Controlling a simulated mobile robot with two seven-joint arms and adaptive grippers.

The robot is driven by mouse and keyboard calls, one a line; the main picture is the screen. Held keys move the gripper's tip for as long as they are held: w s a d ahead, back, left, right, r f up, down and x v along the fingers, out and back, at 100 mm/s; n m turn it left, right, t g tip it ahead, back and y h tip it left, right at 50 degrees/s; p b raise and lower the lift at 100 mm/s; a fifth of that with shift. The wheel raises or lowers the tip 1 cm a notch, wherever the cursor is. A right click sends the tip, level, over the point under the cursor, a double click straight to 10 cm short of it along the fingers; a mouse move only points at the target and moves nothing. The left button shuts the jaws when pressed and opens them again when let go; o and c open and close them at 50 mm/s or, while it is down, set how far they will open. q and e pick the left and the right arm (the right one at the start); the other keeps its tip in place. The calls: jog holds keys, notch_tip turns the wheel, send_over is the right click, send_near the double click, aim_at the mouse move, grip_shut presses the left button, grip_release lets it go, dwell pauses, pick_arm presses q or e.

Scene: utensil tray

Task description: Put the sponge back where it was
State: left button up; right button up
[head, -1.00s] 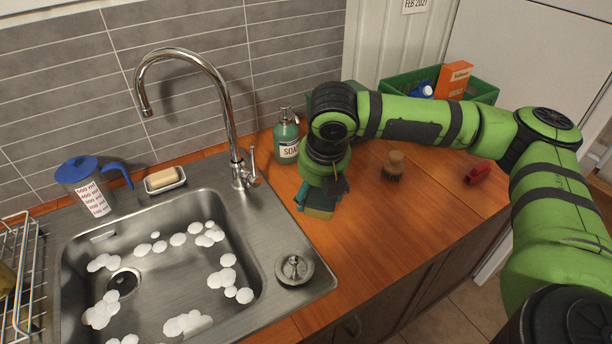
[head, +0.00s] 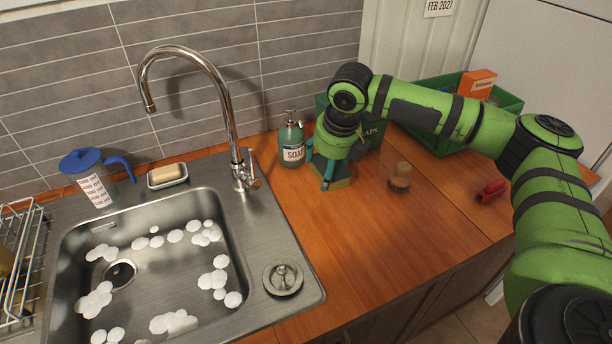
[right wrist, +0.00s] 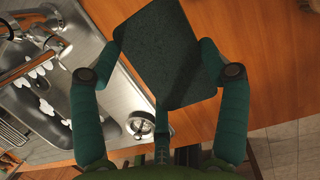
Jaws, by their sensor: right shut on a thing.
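My right gripper (head: 327,174) is shut on the sponge (head: 340,184), low over the wooden counter just right of the soap bottle. In the head view the fingers and wrist hide most of the sponge; a tan and green edge shows. In the right wrist view the sponge (right wrist: 160,57) is a dark green, roughly square pad between the two fingertips (right wrist: 163,50). I cannot tell whether it touches the counter. My left gripper is not in view.
A green soap bottle (head: 291,140) stands close left of the gripper. A dark green bin (head: 372,134) is behind it. A brush (head: 400,178) and a red object (head: 491,190) lie to the right. A green crate (head: 439,141) stands at the back. The front counter is clear.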

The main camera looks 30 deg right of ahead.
jog(key=w+f, duration=0.1)
jog(key=w, duration=0.1)
jog(key=w+a+f, duration=0.1)
jog(key=w, duration=0.1)
jog(key=w+f+p, duration=0.1)
jog(key=w+f, duration=0.1)
jog(key=shift+w+a, duration=0.2)
jog(key=shift+a, duration=0.05)
jog(key=shift+w+f, duration=0.3)
jog(key=shift+w, duration=0.05)
notch_tip(320, 180, down, 3)
jog(key=shift+f+p, duration=0.1)
jog(key=shift+p, duration=0.7)
jog(key=shift+f, duration=0.35)
jog(key=shift+f, duration=0.1)
jog(key=o, duration=1.1)
jog(key=b+v, duration=0.1)
jog(key=v, duration=1.1)
jog(key=shift+b, duration=0.4)
